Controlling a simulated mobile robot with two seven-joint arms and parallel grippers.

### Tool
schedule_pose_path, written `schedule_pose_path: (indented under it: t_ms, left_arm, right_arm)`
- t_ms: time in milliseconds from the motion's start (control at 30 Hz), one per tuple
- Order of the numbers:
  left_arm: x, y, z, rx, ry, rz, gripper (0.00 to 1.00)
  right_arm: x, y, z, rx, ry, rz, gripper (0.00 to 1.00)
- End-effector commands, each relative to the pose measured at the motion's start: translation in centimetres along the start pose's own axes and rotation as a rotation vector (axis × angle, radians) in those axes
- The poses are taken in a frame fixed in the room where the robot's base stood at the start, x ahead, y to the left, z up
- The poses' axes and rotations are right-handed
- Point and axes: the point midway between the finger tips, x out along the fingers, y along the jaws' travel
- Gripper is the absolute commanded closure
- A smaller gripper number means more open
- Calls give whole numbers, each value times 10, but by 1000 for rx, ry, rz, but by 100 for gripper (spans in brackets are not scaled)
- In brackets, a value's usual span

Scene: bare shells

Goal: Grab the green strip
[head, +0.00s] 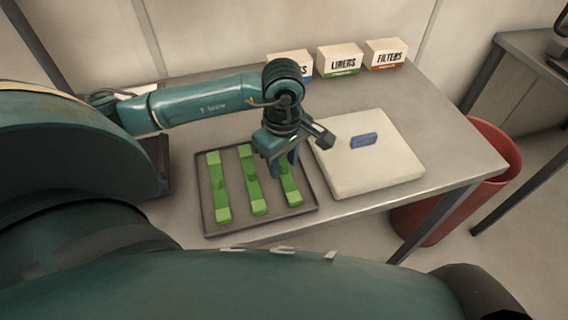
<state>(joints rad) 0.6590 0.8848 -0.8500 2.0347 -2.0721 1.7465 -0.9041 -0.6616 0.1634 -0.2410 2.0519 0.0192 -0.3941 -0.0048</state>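Three green strips lie side by side in a dark shallow tray (210,231) on the table: a left strip (219,188), a middle strip (252,182) and a right strip (289,184). Each has paler green ends. My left gripper (283,166) points down over the far part of the right strip. Its blue fingers look spread apart, and the gripper hides the strip's far end. I cannot tell whether the fingers touch the strip. My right gripper is out of view.
A pale square board (372,178) with a blue block (363,140) on it sits right of the tray. White boxes labelled LINERS (340,60) and FILTERS (385,55) stand at the back edge, beside another box partly hidden. A red bin (440,205) stands beyond the table's right end.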

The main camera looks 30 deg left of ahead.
Motion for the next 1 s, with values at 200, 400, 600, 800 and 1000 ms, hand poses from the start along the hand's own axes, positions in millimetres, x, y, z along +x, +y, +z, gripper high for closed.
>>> schedule_pose_path:
  t_ms: [200, 400, 600, 800, 1000]
  left_arm:
    - [0, 0, 0, 0, 0, 0, 81]
    - [0, 0, 0, 0, 0, 0, 98]
    - [-1, 0, 0, 0, -1, 0, 100]
    - [-7, 1, 0, 0, -1, 3, 100]
    - [-42, 2, 0, 0, 0, 7, 100]
  right_arm:
    - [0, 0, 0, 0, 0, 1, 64]
    - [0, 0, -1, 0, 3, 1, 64]
    - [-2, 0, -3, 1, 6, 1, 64]
    - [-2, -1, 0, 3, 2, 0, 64]
    - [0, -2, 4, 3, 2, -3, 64]
